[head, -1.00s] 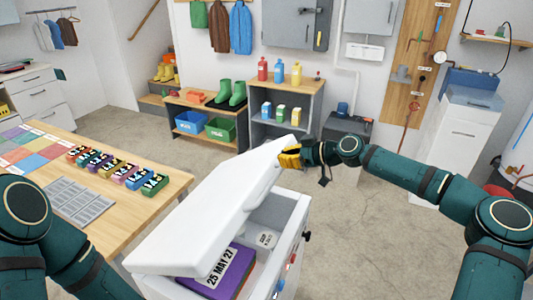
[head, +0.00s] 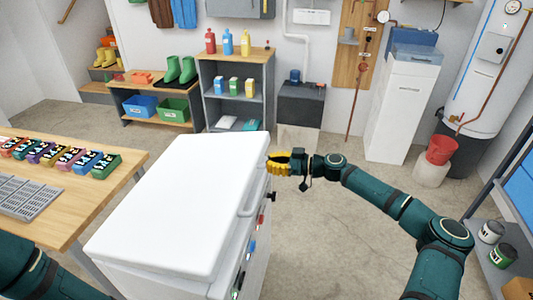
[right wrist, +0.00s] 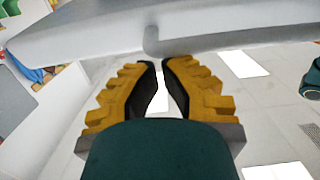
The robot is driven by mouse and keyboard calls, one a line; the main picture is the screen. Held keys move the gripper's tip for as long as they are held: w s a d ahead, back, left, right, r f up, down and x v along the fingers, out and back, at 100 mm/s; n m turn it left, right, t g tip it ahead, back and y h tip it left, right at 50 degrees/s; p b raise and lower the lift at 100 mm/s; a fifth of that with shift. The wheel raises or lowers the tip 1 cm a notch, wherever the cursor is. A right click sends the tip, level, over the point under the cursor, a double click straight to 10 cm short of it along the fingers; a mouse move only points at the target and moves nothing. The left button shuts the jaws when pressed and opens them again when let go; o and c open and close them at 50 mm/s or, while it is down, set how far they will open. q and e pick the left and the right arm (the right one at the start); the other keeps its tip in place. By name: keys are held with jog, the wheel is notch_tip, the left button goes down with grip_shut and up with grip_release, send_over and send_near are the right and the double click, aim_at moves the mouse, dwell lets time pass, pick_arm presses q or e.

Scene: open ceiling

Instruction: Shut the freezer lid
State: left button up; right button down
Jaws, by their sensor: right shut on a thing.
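The white freezer lid (head: 185,195) lies down over the chest freezer body (head: 258,262) in the head view, and the freezer's inside is hidden. I see no clear gap along the lid's front edge. A pale handle (head: 247,198) runs along the lid's right side. In the right wrist view, the fingertips (right wrist: 161,62) are close together just below the lid edge (right wrist: 230,42); the exact contact is unclear. My left gripper is out of view.
A wooden table (head: 120,175) with several coloured labelled blocks and a grey tray (head: 28,198) stands close to the freezer's left. Shelves (head: 235,100) stand behind. Concrete floor (head: 335,245) is open to the freezer's right. Metal shelving (head: 500,225) is at far right.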

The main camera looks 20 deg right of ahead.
notch_tip(320, 180, down, 10)
jog(key=s+d, duration=0.1)
jog(key=shift+d+f, duration=0.15)
jog(key=shift+d, duration=0.05)
dwell(0.3)
